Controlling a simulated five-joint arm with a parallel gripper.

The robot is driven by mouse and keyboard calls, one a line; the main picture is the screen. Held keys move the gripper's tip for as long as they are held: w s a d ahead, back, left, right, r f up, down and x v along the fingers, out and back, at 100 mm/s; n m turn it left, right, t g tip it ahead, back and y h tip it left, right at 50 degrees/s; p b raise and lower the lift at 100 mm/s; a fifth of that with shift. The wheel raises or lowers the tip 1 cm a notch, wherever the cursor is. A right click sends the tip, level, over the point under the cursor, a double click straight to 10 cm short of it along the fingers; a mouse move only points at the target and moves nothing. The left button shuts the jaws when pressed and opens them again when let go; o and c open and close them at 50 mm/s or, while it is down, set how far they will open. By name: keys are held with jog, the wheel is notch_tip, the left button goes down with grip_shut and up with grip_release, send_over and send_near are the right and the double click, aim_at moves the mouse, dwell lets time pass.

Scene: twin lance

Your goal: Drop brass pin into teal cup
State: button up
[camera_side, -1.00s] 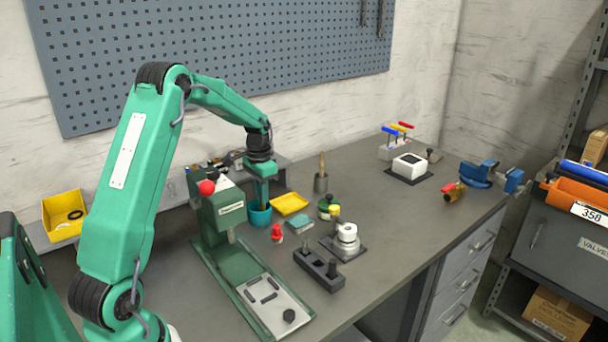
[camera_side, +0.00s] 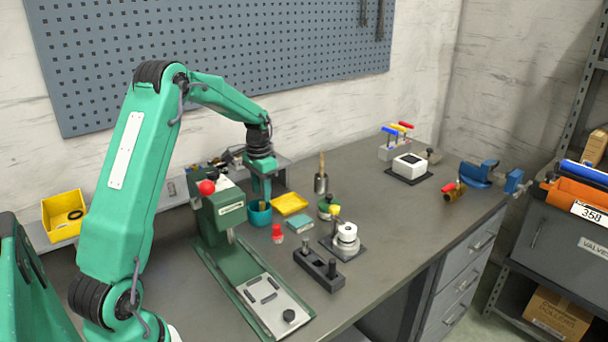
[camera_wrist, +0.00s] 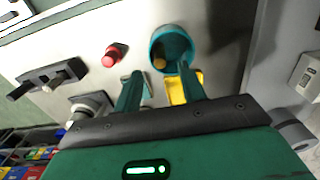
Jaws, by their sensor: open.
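The teal cup (camera_side: 258,218) stands on the bench just right of the green press. In the wrist view the teal cup (camera_wrist: 166,36) is seen from above, and a brass-coloured piece (camera_wrist: 160,63), which looks like the brass pin, shows inside it. My gripper (camera_side: 263,198) is over the cup, pointing down, with its fingertips close to the rim. In the wrist view my gripper (camera_wrist: 158,72) has its two green fingers apart, with nothing held between them. The side view hides part of the cup's mouth behind the fingers.
The green press (camera_side: 228,215) with a red knob stands close left of the cup. A dark block (camera_side: 319,270) sits further forward. The bench's right front is clear.

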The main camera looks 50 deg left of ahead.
notch_tip(320, 180, up, 6)
jog(key=shift+r, duration=0.25)
dwell(0.5)
jog(key=s+d+r+t, duration=0.1)
jog(key=s+d+r, duration=0.35)
jog(key=d, duration=0.35)
jog(key=s+d+r+t, duration=0.1)
jog(key=s+d+r, duration=0.2)
jog(key=d+r, duration=0.35)
jog(key=s+d+f+t, duration=0.2)
jog(key=s+d+t, duration=0.1)
jog(key=s+d, duration=0.8)
jog(key=s, duration=0.2)
jog(key=shift+s+d+f+t, duration=0.15)
jog(key=shift+s+d+t, duration=0.15)
jog(key=shift+d, duration=0.05)
dwell(0.7)
